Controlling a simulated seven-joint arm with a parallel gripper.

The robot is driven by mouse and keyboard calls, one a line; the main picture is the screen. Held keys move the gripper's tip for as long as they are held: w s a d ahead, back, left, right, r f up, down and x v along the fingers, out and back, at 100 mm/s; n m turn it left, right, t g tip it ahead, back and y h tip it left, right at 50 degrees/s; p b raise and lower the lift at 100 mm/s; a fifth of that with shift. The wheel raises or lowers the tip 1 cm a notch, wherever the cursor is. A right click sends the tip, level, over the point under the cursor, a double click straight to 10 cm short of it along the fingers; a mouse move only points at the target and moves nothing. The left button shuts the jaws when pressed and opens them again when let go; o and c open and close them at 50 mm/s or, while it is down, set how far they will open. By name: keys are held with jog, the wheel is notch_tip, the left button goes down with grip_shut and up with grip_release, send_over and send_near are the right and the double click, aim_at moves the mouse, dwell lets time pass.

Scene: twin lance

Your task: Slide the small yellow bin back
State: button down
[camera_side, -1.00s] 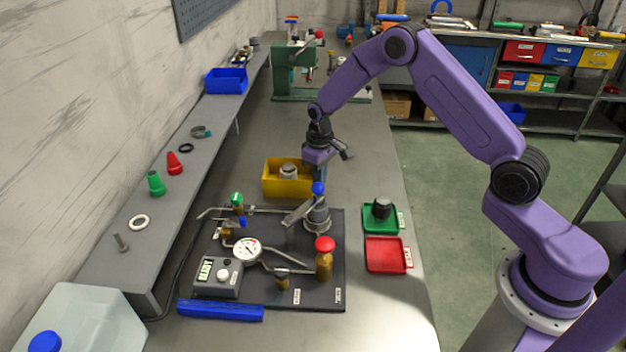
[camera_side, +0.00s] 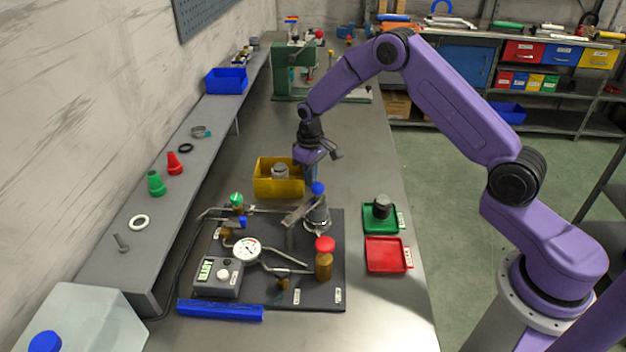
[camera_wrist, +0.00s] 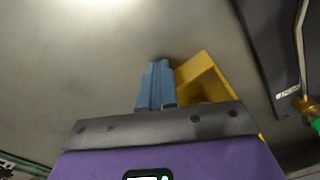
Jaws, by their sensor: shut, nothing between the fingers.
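The small yellow bin (camera_side: 279,188) stands on the grey bench behind the black fixture plate, with a grey round part (camera_side: 281,171) inside it. My gripper (camera_side: 311,178) is shut and empty, pointing down at the bin's right side. In the wrist view the blue fingers (camera_wrist: 157,84) are together, beside the yellow bin (camera_wrist: 205,78). They look close to its wall; whether they touch it I cannot tell. Part of the bin is hidden by my gripper in the wrist view.
The black plate (camera_side: 322,289) with pipes, a gauge and valves is in front of the bin. A green tray (camera_side: 371,228) and a red tray (camera_side: 386,255) lie to the right. A grey shelf (camera_side: 142,234) runs along the left. The bench behind the bin is clear up to the green press (camera_side: 285,83).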

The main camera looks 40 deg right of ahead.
aim_at(285, 170)
jog(key=shift+w+a, duration=0.2)
jog(key=shift+a, duration=0.1)
jog(key=shift+w, duration=0.1)
jog(key=shift+w+a, duration=0.6)
jog(key=shift+a, duration=0.15)
jog(key=shift+a, duration=0.1)
jog(key=shift+w+a, duration=0.65)
jog(key=shift+w, duration=0.05)
dwell(0.5)
jog(key=shift+w+a, duration=0.65)
jog(key=shift+a, duration=0.05)
jog(key=shift+a, duration=0.1)
